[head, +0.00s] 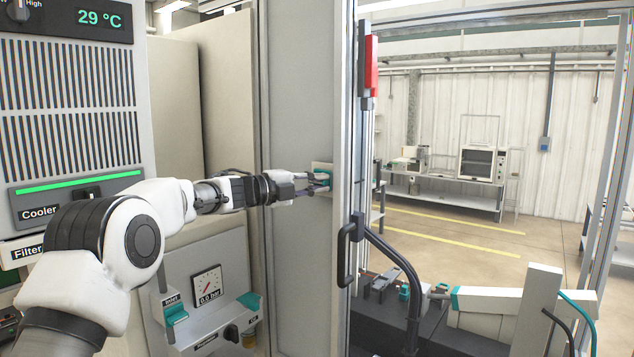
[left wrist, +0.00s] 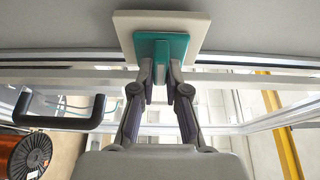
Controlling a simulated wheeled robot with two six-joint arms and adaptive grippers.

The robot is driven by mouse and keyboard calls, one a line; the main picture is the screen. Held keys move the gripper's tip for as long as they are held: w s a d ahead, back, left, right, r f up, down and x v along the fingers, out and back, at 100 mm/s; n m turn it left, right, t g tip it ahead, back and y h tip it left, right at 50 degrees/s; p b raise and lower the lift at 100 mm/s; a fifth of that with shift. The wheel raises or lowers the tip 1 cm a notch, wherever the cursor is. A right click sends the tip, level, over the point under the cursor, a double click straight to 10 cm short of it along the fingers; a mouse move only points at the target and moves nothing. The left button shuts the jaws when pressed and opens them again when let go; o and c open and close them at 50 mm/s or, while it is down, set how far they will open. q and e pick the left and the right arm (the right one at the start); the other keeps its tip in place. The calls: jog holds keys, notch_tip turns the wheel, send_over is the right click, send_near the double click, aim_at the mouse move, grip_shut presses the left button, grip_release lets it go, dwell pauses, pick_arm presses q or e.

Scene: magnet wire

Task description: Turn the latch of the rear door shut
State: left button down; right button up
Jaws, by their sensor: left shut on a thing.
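The teal latch (head: 324,174) sits on a cream square plate (head: 318,188) on the tall grey panel (head: 297,100), close to the upright frame edge. My left gripper (head: 312,182) reaches in from the left and is shut on the latch. In the left wrist view, the two fingertips (left wrist: 161,76) press on either side of the latch's raised teal grip (left wrist: 162,50), with the cream plate (left wrist: 190,22) behind it. The fingers partly hide the latch in the head view. I cannot tell the latch's exact turn angle. My right gripper is not in view.
A black handle (head: 345,258) stands out from the frame below and right of the latch. A gauge box (head: 207,287) with teal valve levers is below my left arm. A spool (left wrist: 30,155) shows lower left.

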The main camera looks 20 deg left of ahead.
pick_arm(q)
jog(key=shift+r, duration=0.1)
jog(key=c, duration=1.2)
grip_release()
jog(key=shift+w, duration=0.15)
jog(key=v, duration=1.2)
jog(key=shift+a, duration=0.1)
jog(key=shift+w, duration=0.1)
jog(key=shift+f, duration=0.2)
